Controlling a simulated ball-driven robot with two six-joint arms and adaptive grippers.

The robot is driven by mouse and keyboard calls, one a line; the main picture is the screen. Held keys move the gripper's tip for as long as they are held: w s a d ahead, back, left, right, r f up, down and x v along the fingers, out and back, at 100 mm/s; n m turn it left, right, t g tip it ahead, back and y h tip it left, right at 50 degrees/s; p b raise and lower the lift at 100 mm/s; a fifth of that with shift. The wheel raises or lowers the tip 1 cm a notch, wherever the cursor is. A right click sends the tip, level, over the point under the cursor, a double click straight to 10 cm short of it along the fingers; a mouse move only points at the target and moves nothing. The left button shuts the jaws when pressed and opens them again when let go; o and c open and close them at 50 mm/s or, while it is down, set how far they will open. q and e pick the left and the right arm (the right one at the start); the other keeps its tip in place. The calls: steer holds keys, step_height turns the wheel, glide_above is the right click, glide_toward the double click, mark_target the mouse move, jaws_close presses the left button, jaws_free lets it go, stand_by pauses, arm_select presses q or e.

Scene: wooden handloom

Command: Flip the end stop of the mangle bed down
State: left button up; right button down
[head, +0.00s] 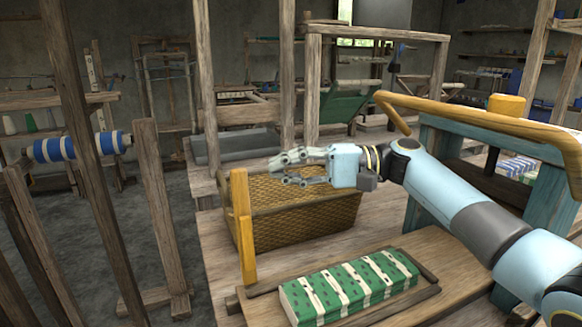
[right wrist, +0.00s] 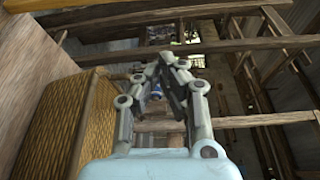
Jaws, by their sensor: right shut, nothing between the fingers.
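The end stop (head: 243,226) is a yellow wooden piece standing upright at the left end of the mangle bed (head: 440,255) in the head view. The bed is a wooden board with raised side rails, and a folded green and white patterned cloth (head: 340,287) lies on it. My right gripper (head: 281,168) is shut and empty, in the air to the right of the end stop's top and apart from it in the picture. Its closed fingers also show in the right wrist view (right wrist: 168,65). I cannot make out the end stop there. My left gripper is not in view.
A woven basket (head: 300,222) stands behind the bed, below my right gripper; it also shows in the right wrist view (right wrist: 60,125). A yellow curved rail (head: 480,116) tops a blue-green frame on the right. Wooden posts (head: 160,215) stand left.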

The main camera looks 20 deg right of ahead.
steer(key=s+a+p, duration=0.1)
steer(key=s+a, duration=0.1)
steer(key=a, duration=0.4)
steer(key=shift+p, duration=0.4)
